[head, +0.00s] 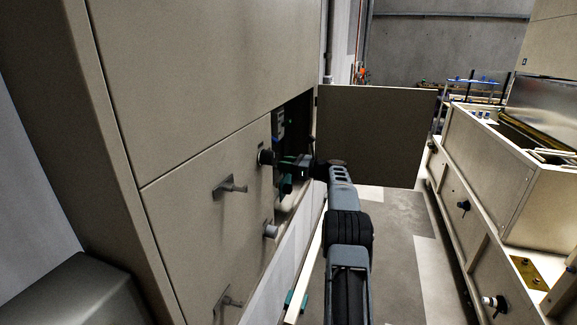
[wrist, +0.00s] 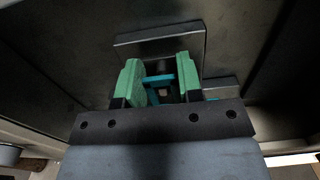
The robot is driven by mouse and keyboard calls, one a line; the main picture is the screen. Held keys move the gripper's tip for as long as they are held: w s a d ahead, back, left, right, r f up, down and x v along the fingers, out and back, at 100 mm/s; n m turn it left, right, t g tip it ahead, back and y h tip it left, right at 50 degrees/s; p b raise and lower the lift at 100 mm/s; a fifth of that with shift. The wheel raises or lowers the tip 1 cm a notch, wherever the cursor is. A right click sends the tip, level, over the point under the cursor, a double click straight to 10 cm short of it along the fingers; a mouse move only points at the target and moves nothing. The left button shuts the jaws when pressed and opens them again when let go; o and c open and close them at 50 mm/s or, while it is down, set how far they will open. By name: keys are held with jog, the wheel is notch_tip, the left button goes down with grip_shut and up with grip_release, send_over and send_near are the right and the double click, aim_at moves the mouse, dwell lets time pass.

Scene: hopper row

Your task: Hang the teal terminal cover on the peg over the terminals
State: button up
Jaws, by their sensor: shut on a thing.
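My gripper (head: 301,163) reaches into the open, dark compartment of the beige cabinet. In the wrist view its green fingers (wrist: 158,82) are closed on the teal terminal cover (wrist: 161,79), which shows as a narrow teal piece between them. In the head view a little of the teal cover (head: 286,186) shows just below the fingers, inside the opening. A dark plate (wrist: 160,39) lies beyond the fingers in the wrist view. I cannot make out the peg or the terminals clearly, nor whether the cover touches the peg.
The compartment's open door (head: 380,135) stands to the right of my gripper. Knobs and handles (head: 230,187) stick out of the cabinet front. A beige machine row (head: 540,180) stands at the right, with clear floor (head: 395,240) between. A small teal piece (head: 296,300) lies low down.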

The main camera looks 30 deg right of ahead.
jog(key=shift+w+a, duration=0.35)
jog(key=shift+w, duration=0.1)
jog(key=shift+f, duration=0.35)
dwell(0.5)
dwell(0.5)
jog(key=o, duration=1)
jog(key=b+v, duration=0.4)
jog(key=v, duration=0.9)
jog(key=shift+s+d, duration=0.25)
jog(key=shift+s, duration=0.1)
